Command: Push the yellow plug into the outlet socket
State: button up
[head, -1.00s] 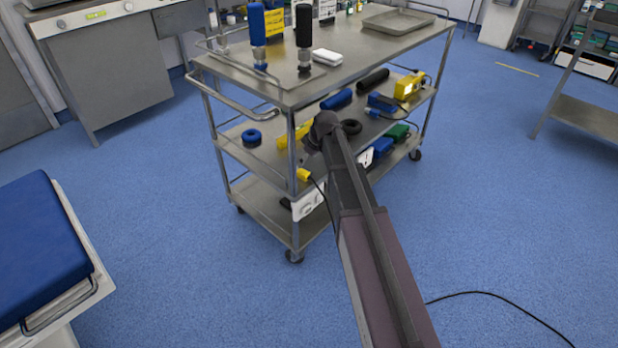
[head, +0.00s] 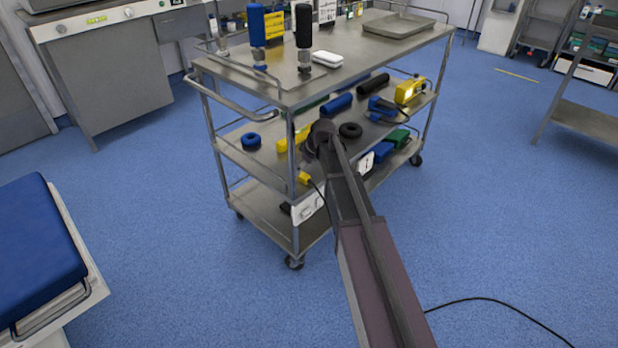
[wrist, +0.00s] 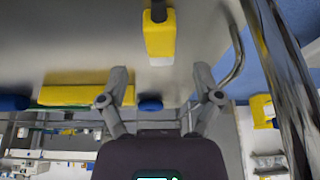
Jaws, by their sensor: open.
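The yellow plug (head: 303,178) is at the near left corner of the cart's middle shelf, with a dark cable trailing right. In the wrist view a yellow plug-like block (wrist: 160,34) with a dark cable stands ahead, in line with the gap between my fingers. My gripper (wrist: 161,75) is open, its fingers spread and apart from that block. In the head view my wrist hides the fingers. A white outlet panel (head: 307,207) shows below the plug at the cart's front; its socket holes are too small to make out. Another white plate (head: 366,162) shows right of my arm.
The steel cart (head: 330,78) has a post (head: 291,150) close to the plug. A yellow bar (head: 286,143), a blue ring (head: 251,140) and a black ring (head: 350,130) lie on its middle shelf. The blue floor (head: 500,200) right of the cart is clear except for a cable.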

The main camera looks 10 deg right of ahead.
aim_at(302, 177)
jog(key=shift+b+x, duration=1.9)
jog(key=shift+x, duration=0.4)
grip_shut()
